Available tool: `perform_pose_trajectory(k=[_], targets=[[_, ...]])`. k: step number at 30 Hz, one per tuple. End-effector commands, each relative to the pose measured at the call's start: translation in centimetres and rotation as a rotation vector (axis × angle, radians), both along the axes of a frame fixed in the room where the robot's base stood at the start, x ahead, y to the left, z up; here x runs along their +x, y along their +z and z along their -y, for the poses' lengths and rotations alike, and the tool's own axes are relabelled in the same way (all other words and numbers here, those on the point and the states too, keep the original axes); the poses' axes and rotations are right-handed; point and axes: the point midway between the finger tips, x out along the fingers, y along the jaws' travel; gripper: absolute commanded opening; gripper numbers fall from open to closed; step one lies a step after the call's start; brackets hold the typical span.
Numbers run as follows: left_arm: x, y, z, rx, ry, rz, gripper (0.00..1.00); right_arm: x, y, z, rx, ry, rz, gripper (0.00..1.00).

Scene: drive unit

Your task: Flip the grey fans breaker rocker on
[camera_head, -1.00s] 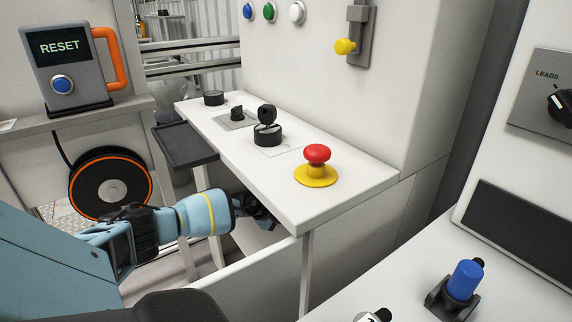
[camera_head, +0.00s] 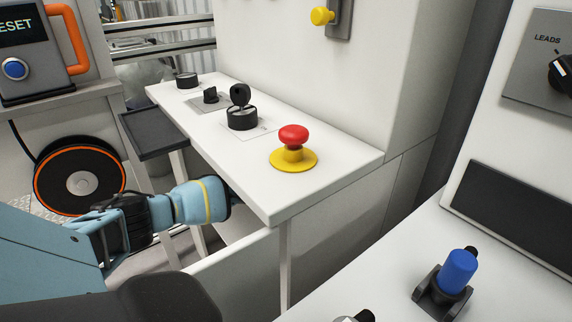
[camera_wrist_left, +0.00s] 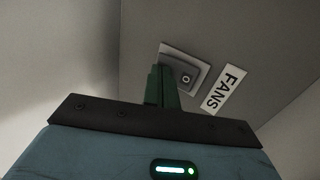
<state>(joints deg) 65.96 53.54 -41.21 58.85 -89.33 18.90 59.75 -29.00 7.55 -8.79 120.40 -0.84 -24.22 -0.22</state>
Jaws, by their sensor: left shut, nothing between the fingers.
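The grey fans breaker rocker (camera_wrist_left: 187,78) shows in the left wrist view, with a small round mark on its face. It sits in a lighter plate (camera_wrist_left: 172,50) on a grey surface, beside a white FANS label (camera_wrist_left: 224,89). My left gripper (camera_wrist_left: 160,72) is shut and empty. Its fingertips overlap the left side of the plate and rocker in this view; I cannot tell whether they touch. In the head view my left arm reaches under the white shelf, and the fingers and rocker are hidden there. My right gripper is not in view.
The white shelf (camera_head: 330,183) overhangs my left arm and carries a red mushroom button (camera_head: 293,135) and black knobs. Its front leg (camera_head: 285,265) stands right of my arm. A dark tray (camera_head: 150,132) sticks out at its left. A cable reel (camera_head: 80,184) stands further left.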

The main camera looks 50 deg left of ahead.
Motion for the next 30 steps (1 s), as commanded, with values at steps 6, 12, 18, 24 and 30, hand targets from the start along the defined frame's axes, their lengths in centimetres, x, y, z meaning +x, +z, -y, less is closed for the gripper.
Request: perform_pose_trajectory(k=[6,12,18,24,30], targets=[[0.3,-0.4,0.1,-0.005,-0.002,0.041,0.0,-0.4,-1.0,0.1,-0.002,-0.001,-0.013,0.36],[0.3,-0.1,0.1,-0.005,-0.002,0.042,0.0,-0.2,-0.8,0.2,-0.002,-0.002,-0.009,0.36],[0.3,0.6,0.1,-0.005,-0.002,0.044,0.0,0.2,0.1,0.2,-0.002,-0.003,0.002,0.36],[0.4,1.4,0.1,-0.005,0.0,0.046,0.0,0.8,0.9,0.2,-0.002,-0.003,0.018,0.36],[0.4,1.6,0.1,-0.005,0.0,0.046,0.0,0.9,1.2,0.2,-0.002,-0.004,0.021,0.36]])
